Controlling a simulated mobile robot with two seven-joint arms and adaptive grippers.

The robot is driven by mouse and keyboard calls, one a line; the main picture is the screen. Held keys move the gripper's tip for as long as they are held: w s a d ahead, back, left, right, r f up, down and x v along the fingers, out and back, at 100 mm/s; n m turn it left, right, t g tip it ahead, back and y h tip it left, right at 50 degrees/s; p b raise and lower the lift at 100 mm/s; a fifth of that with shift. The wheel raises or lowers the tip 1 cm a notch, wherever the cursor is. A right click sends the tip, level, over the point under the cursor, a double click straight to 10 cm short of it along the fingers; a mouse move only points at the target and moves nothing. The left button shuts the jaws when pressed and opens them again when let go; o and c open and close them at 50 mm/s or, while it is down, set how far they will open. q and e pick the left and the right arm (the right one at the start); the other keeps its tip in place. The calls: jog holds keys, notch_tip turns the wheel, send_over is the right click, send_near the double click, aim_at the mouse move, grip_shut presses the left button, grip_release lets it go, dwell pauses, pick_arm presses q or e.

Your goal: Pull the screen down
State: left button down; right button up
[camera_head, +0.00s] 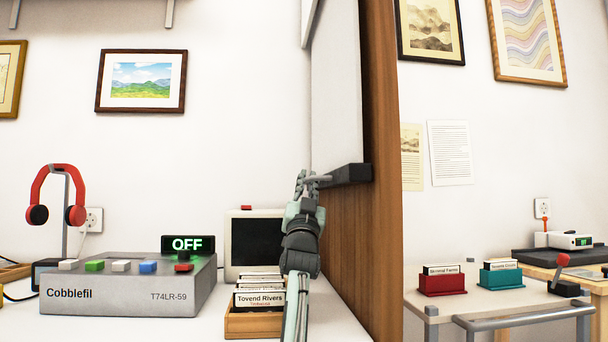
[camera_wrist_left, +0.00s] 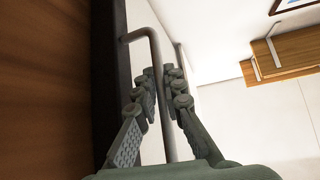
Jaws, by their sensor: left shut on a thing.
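The white screen (camera_head: 337,90) hangs beside the wooden panel, seen nearly edge-on in the head view. A dark bar (camera_head: 350,174) runs along its lower edge. A thin grey handle (camera_wrist_left: 137,36) sticks out from the dark bar (camera_wrist_left: 105,70) in the left wrist view. My left gripper (camera_head: 308,180) is at the end of this bar, shut on the handle. In the left wrist view, the fingers of my left gripper (camera_wrist_left: 162,85) lie on both sides of the handle. The fingers partly hide the handle in the head view. My right gripper is not in view.
The wooden panel (camera_head: 381,130) stands just right of the screen. A grey console (camera_head: 125,285) reading OFF and red headphones (camera_head: 57,170) stand left. A trolley (camera_head: 480,305) stands right.

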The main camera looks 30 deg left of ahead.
pick_arm(q)
jog(key=shift+f, duration=0.25)
jog(key=c, duration=1.6)
grip_release()
jog(key=shift+s+d+f, duration=0.1)
jog(key=shift+s+f, duration=0.1)
jog(key=s+d, duration=0.4)
jog(key=s, duration=0.7)
jog(key=shift+s+d, duration=0.35)
jog(key=shift+d, duration=0.05)
